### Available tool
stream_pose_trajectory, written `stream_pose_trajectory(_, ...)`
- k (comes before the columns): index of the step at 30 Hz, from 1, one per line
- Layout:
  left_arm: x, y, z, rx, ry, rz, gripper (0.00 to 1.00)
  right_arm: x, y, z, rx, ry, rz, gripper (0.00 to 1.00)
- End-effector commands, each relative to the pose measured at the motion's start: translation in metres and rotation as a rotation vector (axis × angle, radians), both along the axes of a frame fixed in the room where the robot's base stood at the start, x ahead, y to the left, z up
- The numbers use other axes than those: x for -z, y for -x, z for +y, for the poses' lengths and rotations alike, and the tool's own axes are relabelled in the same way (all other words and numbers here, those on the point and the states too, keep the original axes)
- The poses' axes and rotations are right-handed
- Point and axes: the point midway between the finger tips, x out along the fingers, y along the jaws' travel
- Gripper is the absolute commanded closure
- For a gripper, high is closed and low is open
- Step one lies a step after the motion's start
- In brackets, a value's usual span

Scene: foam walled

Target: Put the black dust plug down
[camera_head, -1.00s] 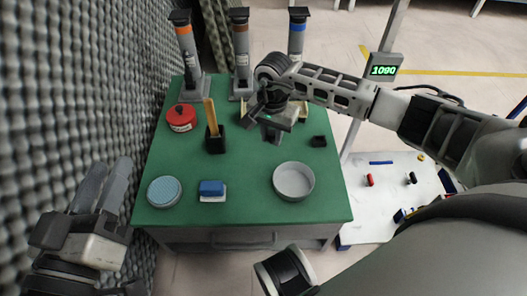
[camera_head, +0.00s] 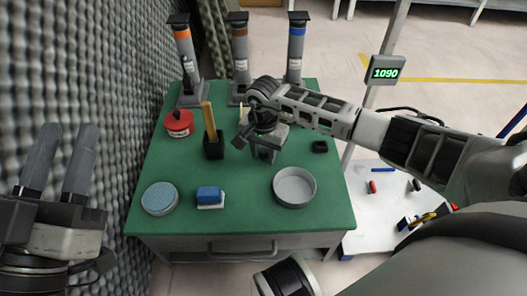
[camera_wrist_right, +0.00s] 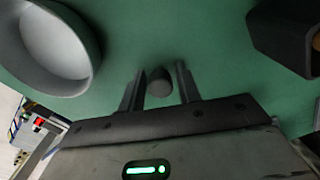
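The black dust plug (camera_wrist_right: 159,82) shows in the right wrist view as a small dark cylinder between the fingers of my right gripper (camera_wrist_right: 160,84). Green mat is all around it, and a gap shows between it and the right-hand finger. Whether it touches the mat is hard to tell. In the head view my right gripper (camera_head: 263,155) points down low over the green table (camera_head: 240,222); its own body hides the plug and the fingertips there. My left gripper (camera_head: 60,160) is open and empty, left of the table by the foam wall.
A grey round dish (camera_head: 295,200) stands right of the right gripper, and a black holder (camera_head: 213,150) with a wooden stick stands left. A red tin (camera_head: 179,124), blue-topped block (camera_head: 209,195), round pad (camera_head: 160,198) and black square (camera_head: 320,147) are nearby. Tall cylinders line the back.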

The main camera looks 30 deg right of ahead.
Motion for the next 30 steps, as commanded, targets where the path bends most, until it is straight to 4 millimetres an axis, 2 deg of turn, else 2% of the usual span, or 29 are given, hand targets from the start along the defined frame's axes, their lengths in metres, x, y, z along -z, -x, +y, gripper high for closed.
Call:
stream_pose_trajectory(12, -0.003, 0.0, -0.001, 0.01, 0.007, 0.023, 0.64, -0.006, 0.0, 0.0, 0.001, -0.001, 0.001, 0.55)
stream_pose_trajectory(17, 0.022, 0.001, -0.001, 0.019, 0.055, 0.222, 0.64, -0.035, -0.001, 0.0, -0.001, 0.0, -0.003, 0.55)
stream_pose_trajectory(24, 0.056, 0.016, -0.007, 0.064, 0.131, 0.525, 0.64, -0.087, -0.001, -0.001, 0.0, 0.001, -0.002, 0.55)
stream_pose_trajectory(30, 0.068, 0.023, -0.009, 0.069, 0.13, 0.615, 0.64, -0.115, 0.0, 0.0, 0.0, 0.0, -0.001, 0.55)
